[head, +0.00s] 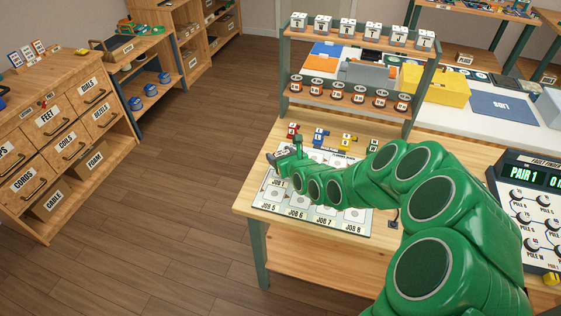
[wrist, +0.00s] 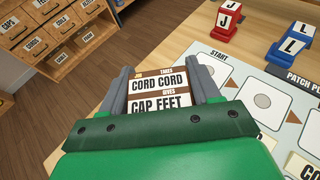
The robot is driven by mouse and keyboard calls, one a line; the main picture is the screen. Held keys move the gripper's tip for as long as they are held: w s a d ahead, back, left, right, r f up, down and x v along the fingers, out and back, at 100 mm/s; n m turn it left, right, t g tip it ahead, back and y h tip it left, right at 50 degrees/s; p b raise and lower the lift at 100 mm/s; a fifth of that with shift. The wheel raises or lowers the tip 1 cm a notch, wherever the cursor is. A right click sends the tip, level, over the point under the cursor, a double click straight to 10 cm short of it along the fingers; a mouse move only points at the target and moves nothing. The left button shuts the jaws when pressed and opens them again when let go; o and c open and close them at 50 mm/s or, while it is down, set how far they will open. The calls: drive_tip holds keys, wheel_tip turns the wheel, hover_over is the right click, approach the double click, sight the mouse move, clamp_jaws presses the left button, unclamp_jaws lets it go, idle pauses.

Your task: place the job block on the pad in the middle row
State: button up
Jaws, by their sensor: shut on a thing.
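My gripper (head: 286,153) is shut on the job block (wrist: 157,92), over the left part of the board on the table. The white board (head: 330,225) has rows of pads; the front row reads JOB 5 to JOB 8, and JOB 1 shows at the left of the row behind. My arm hides much of the middle row. In the wrist view a pad (wrist: 210,77) beside START and another pad (wrist: 262,100) look empty.
Red J (wrist: 229,18) and blue L (wrist: 291,40) pieces stand behind the board, with yellow pieces (head: 346,142) to their right. A shelf rack (head: 352,100) stands behind them. A fault finder panel (head: 532,205) is at the right. The floor at left is clear.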

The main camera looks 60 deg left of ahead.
drive_tip(key=shift+f, duration=1.4)
drive_tip(key=shift+f, duration=0.1)
drive_tip(key=o, duration=1.1)
drive_tip(key=shift+r, duration=0.2)
drive_tip(key=shift+v, duration=6.05)
drive_tip(key=shift+f, duration=0.1)
